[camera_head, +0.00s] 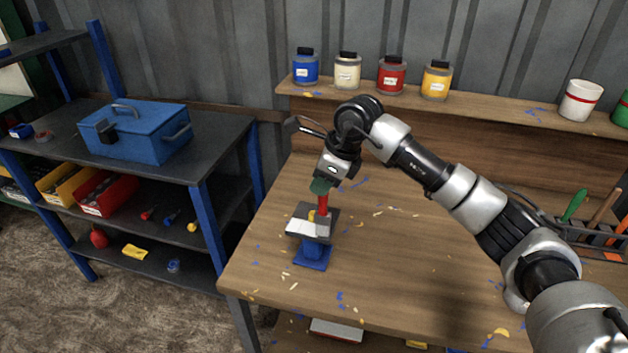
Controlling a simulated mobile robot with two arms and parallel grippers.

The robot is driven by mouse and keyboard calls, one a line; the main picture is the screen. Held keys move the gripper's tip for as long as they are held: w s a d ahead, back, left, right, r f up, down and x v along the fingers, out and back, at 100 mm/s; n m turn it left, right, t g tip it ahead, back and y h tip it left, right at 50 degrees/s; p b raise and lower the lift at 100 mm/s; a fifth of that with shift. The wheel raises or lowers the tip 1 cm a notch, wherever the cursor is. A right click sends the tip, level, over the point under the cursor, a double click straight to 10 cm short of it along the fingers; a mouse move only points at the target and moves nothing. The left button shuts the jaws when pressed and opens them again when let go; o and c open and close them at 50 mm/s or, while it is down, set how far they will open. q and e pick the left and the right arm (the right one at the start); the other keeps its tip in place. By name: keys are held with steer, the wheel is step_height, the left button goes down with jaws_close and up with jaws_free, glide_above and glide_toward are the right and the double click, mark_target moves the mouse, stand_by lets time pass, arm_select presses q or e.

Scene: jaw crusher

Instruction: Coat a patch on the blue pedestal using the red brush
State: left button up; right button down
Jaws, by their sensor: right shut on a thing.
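The blue pedestal (313,256) stands on the wooden workbench, left of centre. It carries a grey plate (325,217) with a whitish patch (301,228) on its front left part. A small yellow bit (311,215) shows at the plate's back. My right gripper (322,187) points down above the plate and is shut on the red brush (323,203). The brush hangs almost upright, its lower end at or just over the plate. I cannot tell whether it touches. The gripper partly hides the brush's top. My left gripper is not in view.
Blue, cream, red and yellow jars (391,76) stand on the back ledge, with a white cup (580,101) further right. A tool holder (590,238) is at the right. A blue toolbox (137,132) sits on the left shelf. Paint flecks litter the mostly clear bench (400,270).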

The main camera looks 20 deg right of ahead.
steer(key=shift+s+d, duration=0.45)
steer(key=shift+d, duration=0.2)
steer(key=shift+a, duration=0.1)
steer(key=shift+r+p, duration=1.35)
steer(key=shift+r, duration=1.2)
steer(key=shift+w, duration=0.1)
steer(key=shift+w+d, duration=0.25)
steer(key=w+d, duration=0.4)
steer(key=w, duration=0.2)
steer(key=shift+d+f, duration=0.25)
steer(key=shift+f, duration=0.05)
